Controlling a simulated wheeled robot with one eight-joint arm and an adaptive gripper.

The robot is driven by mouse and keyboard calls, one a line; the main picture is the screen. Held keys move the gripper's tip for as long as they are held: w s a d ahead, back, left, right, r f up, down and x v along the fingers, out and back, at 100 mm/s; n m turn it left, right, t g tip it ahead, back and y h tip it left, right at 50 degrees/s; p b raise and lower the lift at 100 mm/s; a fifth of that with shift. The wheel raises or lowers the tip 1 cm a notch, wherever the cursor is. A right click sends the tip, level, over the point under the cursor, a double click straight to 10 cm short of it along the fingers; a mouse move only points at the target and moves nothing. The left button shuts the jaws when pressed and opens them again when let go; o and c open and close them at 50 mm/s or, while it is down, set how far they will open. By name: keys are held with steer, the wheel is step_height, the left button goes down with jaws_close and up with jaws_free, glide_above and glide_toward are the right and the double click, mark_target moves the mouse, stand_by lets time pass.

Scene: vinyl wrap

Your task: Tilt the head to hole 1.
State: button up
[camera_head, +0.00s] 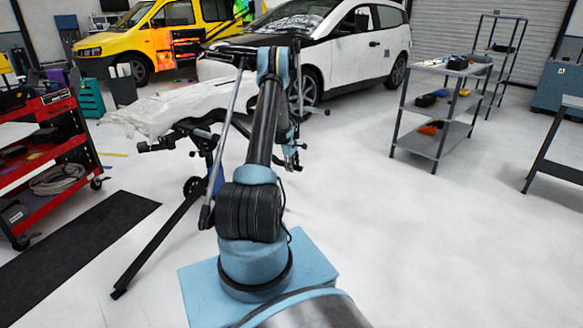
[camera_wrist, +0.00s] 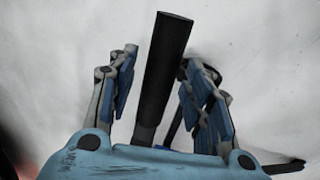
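A black work stand (camera_head: 202,142) stands left of my arm in the head view, with its crossbar and clamps high and a long dark leg (camera_head: 150,243) reaching down to the floor. Its tilting head and hole 1 cannot be made out. My gripper (camera_head: 291,158) hangs to the right of the stand, small and partly hidden by my arm. In the wrist view my gripper (camera_wrist: 160,92) is open, with its fingers spread on both sides of a flat dark bar (camera_wrist: 165,60). The bar runs lengthwise between them, with gaps showing on both sides. I cannot tell whether it touches the palm.
A white car (camera_head: 345,50) and yellow van (camera_head: 135,45) are behind. A red tool cart (camera_head: 60,150) is left; a grey shelf trolley (camera_head: 425,112) is right.

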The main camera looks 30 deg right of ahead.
jaws_close()
step_height(320, 180, up, 21)
steer(key=g+h, duration=0.2)
steer(key=g, duration=0.1)
steer(key=shift+d+g, duration=0.2)
steer(key=shift+g, duration=0.1)
steer(key=shift+o, duration=1.5)
jaws_free()
steer(key=shift+s+r, duration=0.15)
steer(key=v, duration=1.1)
steer(key=shift+a+r, duration=0.25)
steer(key=shift+a, duration=0.1)
